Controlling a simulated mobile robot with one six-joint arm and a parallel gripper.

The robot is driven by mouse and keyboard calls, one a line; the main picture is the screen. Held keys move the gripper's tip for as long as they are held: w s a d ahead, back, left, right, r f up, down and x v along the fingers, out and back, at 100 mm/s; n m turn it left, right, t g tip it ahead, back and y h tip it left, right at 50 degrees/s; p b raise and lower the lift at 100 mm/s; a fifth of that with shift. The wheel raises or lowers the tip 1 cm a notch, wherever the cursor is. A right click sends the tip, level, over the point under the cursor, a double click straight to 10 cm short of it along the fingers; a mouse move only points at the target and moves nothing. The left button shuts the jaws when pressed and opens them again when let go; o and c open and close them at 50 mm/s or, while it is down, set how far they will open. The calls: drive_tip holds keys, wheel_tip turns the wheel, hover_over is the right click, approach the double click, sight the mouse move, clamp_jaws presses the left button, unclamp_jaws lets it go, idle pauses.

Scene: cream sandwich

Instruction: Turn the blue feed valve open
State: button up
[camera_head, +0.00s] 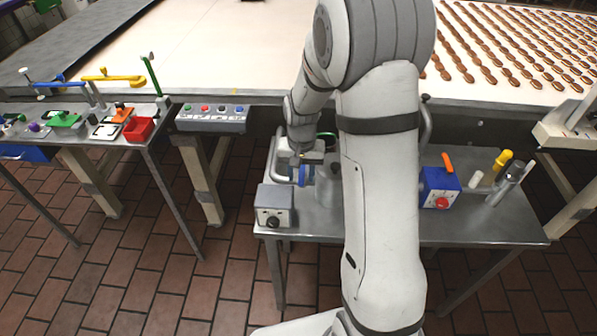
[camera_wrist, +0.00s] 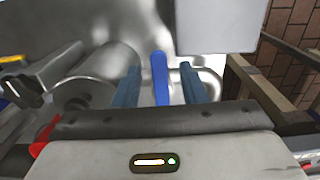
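The blue feed valve's handle shows in the wrist view as an upright bright-blue bar (camera_wrist: 160,80). My gripper (camera_wrist: 159,72) has its two grey-blue fingers on either side of this bar, with a visible gap on each side, so it is open around the handle and does not appear to touch it. In the head view my gripper (camera_head: 301,176) is low over the left part of the metal table, behind a grey box with a black knob (camera_head: 273,206). The blue parts there are small, and the valve's body is mostly hidden by my gripper and arm.
The metal table (camera_head: 480,228) also holds a blue box with a red knob and orange lever (camera_head: 440,188) and a yellow-topped cylinder (camera_head: 502,160) at right. A button panel (camera_head: 211,115) and a tool table (camera_head: 95,152) are at left. A conveyor (camera_head: 220,55) runs behind.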

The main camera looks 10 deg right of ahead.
clamp_jaws()
drive_tip(key=shift+a, duration=0.3)
drive_tip(key=shift+d, duration=0.2)
